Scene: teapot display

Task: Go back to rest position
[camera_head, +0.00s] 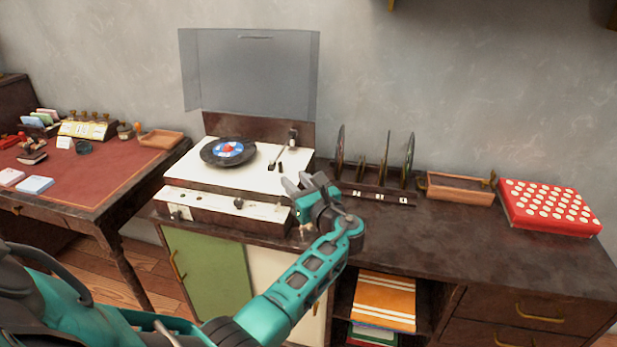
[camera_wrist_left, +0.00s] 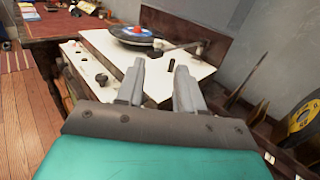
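My left gripper (camera_head: 299,184) is over the front right corner of the record player (camera_head: 187,172). In the left wrist view its two grey fingers (camera_wrist_left: 158,82) stand apart with nothing between them, above the white deck. A black record with a blue and red label (camera_head: 228,151) lies on the player, and it also shows in the left wrist view (camera_wrist_left: 135,35). The player's clear lid (camera_head: 250,70) is raised. The tonearm (camera_head: 284,152) is at the right of the deck, beside the record. My right gripper is in neither view.
A rack with several upright records (camera_head: 378,192) stands right of the player. Further right are a wooden tray (camera_head: 459,194) and a red box with white dots (camera_head: 549,206). A red-topped desk (camera_head: 90,167) is at the left. The cabinet's front right top (camera_head: 480,245) is clear.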

